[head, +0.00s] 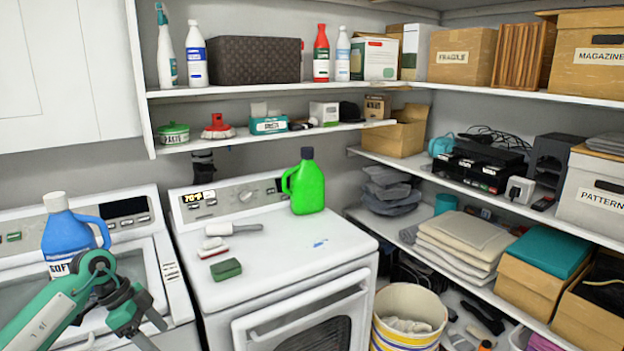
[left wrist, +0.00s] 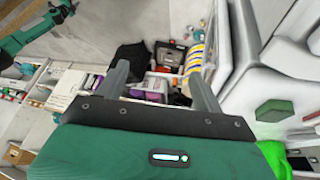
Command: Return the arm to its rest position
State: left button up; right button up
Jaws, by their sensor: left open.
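My left arm, green and grey, comes in from the lower left of the head view. Its gripper (head: 154,334) is in front of the washer and the white stove-like appliance, below the blue jug. In the left wrist view the two grey fingers (left wrist: 160,80) stand wide apart with nothing between them. Another green arm of mine (left wrist: 35,32) shows at the upper left of that view; its gripper is too small to read. The head view does not show my right gripper.
A blue jug (head: 68,235) stands on the washer, close behind my left arm. A green jug (head: 307,184), a brush (head: 233,229) and a green sponge (head: 226,269) are on the white appliance (head: 330,243). A striped bucket (head: 408,309) stands right of it. Loaded shelves line the walls.

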pick_arm(q)
jog(key=w+d+f+t+h, duration=0.4)
jog(key=d+f+h, duration=0.5)
jog(key=f, duration=0.6)
jog(key=s+a+f+n+t+y, duration=0.1)
jog(key=s+f+n+t+y, duration=0.15)
jog(key=f, duration=0.65)
jog(key=s+a+f+n+t+y, duration=0.2)
jog(key=f+n+t+y, duration=0.15)
jog(key=f, duration=0.55)
jog(key=s+a+f+n+t+y, duration=0.1)
jog(key=s+f+n+t+y, duration=0.15)
jog(key=f, duration=0.65)
jog(key=s+a+f+n+g+y, duration=0.2)
jog(key=s+f+n+g+y, duration=0.25)
jog(key=s+f, duration=1.35)
jog(key=s+d+f+g, duration=0.2)
jog(key=s+f+g, duration=0.1)
jog(key=s, duration=1.2)
jog(key=s+d+f+g+y, duration=0.1)
jog(key=s+f+g, duration=0.3)
jog(key=s, duration=1.1)
jog(key=shift+s+d+f+m+y, duration=0.2)
jog(key=shift+d+f+m+y, duration=0.15)
jog(key=shift+d+f, duration=0.4)
pick_arm(e)
jog(key=shift+w, duration=0.6)
jog(key=shift+a, duration=0.2)
